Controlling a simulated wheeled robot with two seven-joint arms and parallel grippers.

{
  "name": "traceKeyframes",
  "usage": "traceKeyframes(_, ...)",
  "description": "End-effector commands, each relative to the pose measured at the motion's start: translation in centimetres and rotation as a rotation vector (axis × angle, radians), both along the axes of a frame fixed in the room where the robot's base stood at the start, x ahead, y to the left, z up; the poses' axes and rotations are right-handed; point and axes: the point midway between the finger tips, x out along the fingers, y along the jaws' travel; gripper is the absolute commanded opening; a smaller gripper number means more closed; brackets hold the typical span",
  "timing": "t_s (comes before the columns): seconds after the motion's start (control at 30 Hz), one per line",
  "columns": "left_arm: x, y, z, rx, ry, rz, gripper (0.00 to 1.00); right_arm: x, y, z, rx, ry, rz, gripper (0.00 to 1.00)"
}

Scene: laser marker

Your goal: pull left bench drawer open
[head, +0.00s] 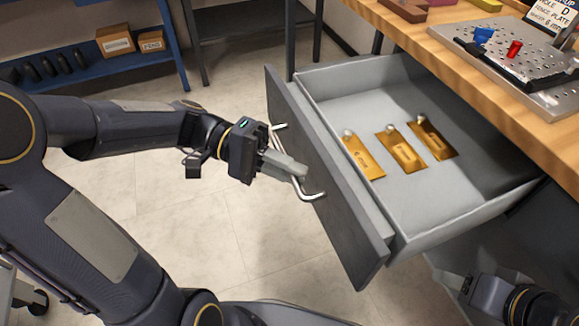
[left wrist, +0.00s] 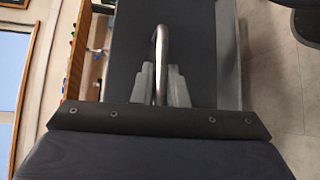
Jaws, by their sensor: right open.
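The left bench drawer (head: 455,205) stands well out from under the wooden bench, with its grey inside showing. Its dark front panel (head: 345,215) carries a bent metal bar handle (head: 313,196). My left gripper (head: 290,168) is at the handle, with its fingers on either side of the bar. In the left wrist view the handle (left wrist: 160,60) runs up between the two grey fingers (left wrist: 160,85), which look closed on it. My right gripper (head: 455,282) is low at the lower right, below the drawer and apart from it, open.
Several brass tags (head: 403,150) lie in the drawer. The wooden bench top (head: 460,45) holds a perforated metal plate (head: 535,90) with red and blue pieces. A blue shelf (head: 90,55) with boxes stands at the back left. The tiled floor (head: 180,235) before the drawer is clear.

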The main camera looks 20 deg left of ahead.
Motion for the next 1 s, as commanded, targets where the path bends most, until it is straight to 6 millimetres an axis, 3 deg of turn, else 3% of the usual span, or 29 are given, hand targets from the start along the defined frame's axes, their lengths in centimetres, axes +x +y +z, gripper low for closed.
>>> traceKeyframes(0.03,0.0,0.0,0.0,0.000,0.000,0.001,0.20,0.0,0.0,0.0,0.000,0.000,0.000,0.53)
traceKeyframes(0.13,0.0,0.0,0.0,0.000,0.000,0.001,0.33,0.0,0.0,0.0,0.000,0.000,0.000,0.53)
traceKeyframes(0.47,0.1,0.3,0.1,-0.001,0.001,0.002,0.33,0.0,0.0,0.1,0.000,0.000,0.000,0.53)
traceKeyframes(0.8,0.8,5.6,1.0,0.000,0.001,0.005,0.33,0.0,0.0,1.5,0.000,0.000,0.000,0.53)
traceKeyframes(1.0,1.1,7.5,1.1,-0.001,0.001,0.002,0.33,0.0,0.0,1.9,0.000,0.000,0.000,0.53)
